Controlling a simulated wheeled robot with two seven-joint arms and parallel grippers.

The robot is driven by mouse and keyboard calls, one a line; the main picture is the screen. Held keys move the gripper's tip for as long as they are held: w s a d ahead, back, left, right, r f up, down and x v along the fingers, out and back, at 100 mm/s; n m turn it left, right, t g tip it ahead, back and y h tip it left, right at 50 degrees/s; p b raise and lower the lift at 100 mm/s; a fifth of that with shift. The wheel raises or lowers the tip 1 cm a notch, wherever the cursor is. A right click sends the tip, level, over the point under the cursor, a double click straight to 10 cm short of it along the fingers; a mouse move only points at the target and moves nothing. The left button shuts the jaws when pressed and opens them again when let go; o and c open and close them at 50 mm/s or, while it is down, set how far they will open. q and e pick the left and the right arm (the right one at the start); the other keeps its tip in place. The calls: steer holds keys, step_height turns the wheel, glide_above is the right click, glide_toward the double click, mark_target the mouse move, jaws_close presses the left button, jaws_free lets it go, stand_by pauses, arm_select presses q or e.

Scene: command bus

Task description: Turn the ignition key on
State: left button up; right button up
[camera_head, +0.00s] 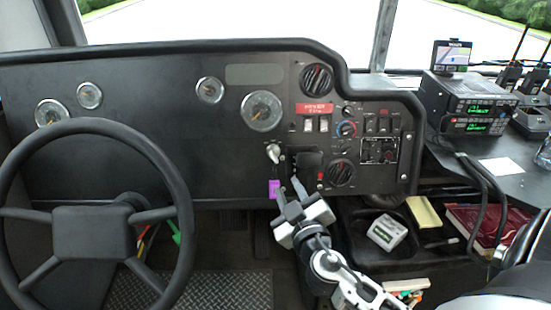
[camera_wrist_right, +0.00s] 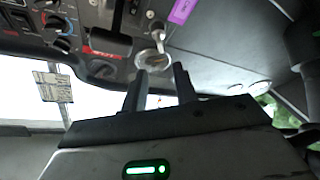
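The ignition key (camera_head: 273,153) is a small pale metallic piece in the dark dashboard, below the large round gauge. A purple tag (camera_head: 274,188) hangs below it. In the right wrist view the key (camera_wrist_right: 157,30) and the tag (camera_wrist_right: 183,10) show near the top, beyond the fingertips. My right gripper (camera_head: 290,193) is below and slightly right of the key, apart from it. In the right wrist view its two fingers (camera_wrist_right: 159,72) stand apart with nothing between them. My left gripper is not in view.
The steering wheel (camera_head: 92,215) fills the left side. The dark dashboard (camera_head: 150,140) carries gauges, switches and knobs. At right are radios (camera_head: 470,105), black cables, and a dark tray (camera_head: 365,245) holding a pale boxy device (camera_head: 387,233). The space between wheel and gripper is clear.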

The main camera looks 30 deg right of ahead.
mark_target(275, 161)
steer(key=p+x, duration=0.1)
steer(key=x, duration=1)
steer(key=shift+w+f, duration=0.1)
steer(key=shift+w, duration=0.05)
jaws_close()
